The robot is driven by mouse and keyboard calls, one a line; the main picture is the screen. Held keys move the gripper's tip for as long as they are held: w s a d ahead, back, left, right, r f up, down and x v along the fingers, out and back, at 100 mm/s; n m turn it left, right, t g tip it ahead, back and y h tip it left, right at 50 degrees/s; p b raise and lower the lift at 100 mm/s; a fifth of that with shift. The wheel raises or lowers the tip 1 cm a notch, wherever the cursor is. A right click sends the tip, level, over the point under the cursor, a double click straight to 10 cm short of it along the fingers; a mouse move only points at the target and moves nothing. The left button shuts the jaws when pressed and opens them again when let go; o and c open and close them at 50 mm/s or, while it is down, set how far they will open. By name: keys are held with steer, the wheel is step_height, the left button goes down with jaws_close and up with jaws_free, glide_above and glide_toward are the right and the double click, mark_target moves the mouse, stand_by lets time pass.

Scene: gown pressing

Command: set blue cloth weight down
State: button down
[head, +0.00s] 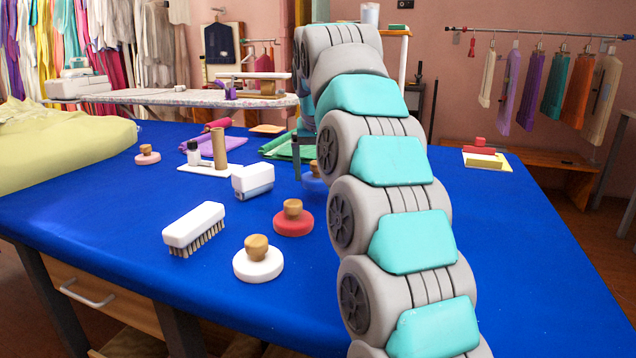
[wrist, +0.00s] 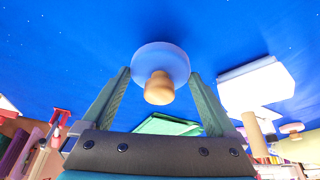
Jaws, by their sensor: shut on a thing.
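The blue cloth weight (wrist: 160,57) is a round blue disc with a wooden knob (wrist: 159,88). In the wrist view it sits between the two fingertips of my gripper (wrist: 161,76), which is shut on it. In the head view the blue weight (head: 314,183) shows only in part beside my arm, which hides the rest. One dark finger of my gripper (head: 296,157) shows there, pointing down. The weight is at or just above the blue table (head: 250,328); I cannot tell whether it touches.
A red weight (head: 293,222), a white weight (head: 258,264), a brush (head: 194,229) and a white block (head: 253,181) stand nearby on the left. A pink weight (head: 147,157) is farther back. Green cloth (head: 284,148) lies behind my gripper. The table's right side is mostly clear.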

mark_target(318, 178)
steer(key=shift+f, duration=1.5)
steer(key=shift+f, duration=0.2)
jaws_free()
steer(key=shift+r, duration=0.1)
steer(key=shift+s+r, duration=0.15)
steer(key=shift+r, duration=0.4)
steer(key=v, duration=0.6)
steer(key=shift+s+r, duration=0.15)
steer(key=p+v, duration=0.3)
steer(key=v, duration=0.1)
steer(key=shift+s+r, duration=0.15)
steer(key=shift+r, duration=0.15)
